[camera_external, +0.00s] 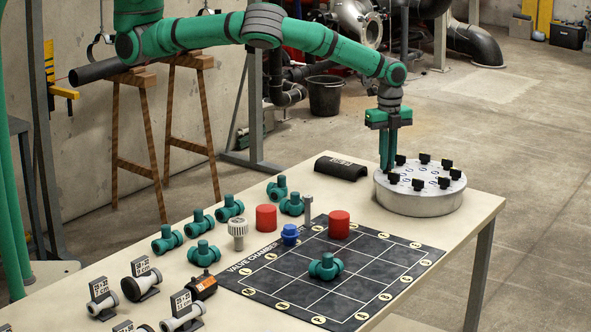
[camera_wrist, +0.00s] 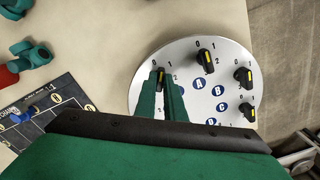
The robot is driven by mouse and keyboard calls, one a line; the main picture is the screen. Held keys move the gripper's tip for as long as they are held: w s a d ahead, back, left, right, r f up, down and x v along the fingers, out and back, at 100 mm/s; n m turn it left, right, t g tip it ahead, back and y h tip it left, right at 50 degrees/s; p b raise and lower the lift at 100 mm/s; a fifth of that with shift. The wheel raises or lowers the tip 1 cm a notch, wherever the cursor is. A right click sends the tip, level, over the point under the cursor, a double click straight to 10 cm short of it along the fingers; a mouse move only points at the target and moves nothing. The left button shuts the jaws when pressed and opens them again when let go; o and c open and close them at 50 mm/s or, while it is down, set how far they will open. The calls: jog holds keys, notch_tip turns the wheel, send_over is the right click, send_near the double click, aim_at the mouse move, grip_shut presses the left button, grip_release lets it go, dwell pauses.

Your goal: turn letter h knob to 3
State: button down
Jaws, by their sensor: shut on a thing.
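A round silver disc (camera_external: 420,201) stands at the table's far right and carries several black knobs with numbers around them. In the wrist view the disc (camera_wrist: 140,62) shows blue circles lettered A, B and C. My gripper (camera_external: 388,168) points down at the disc's left side. In the wrist view my gripper (camera_wrist: 161,84) is shut on a black knob (camera_wrist: 161,75) with a yellow mark, just left of the knob beside A (camera_wrist: 205,57). This knob's letter is hidden behind the fingers, and its exact setting cannot be read.
Other knobs (camera_wrist: 243,75) stand close around the disc's rim. A dark half-pipe (camera_external: 341,168) lies left of the disc. Green valves (camera_external: 229,208), red cylinders (camera_external: 266,217) and a black grid mat (camera_external: 290,289) occupy the nearer table.

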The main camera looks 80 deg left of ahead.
jog(key=m, duration=1.4)
jog(key=shift+m, duration=0.3)
jog(key=m, duration=0.3)
jog(key=shift+m, duration=0.3)
jog(key=m, duration=0.3)
jog(key=shift+m, duration=0.4)
jog(key=m, duration=0.3)
jog(key=shift+m, duration=2.1)
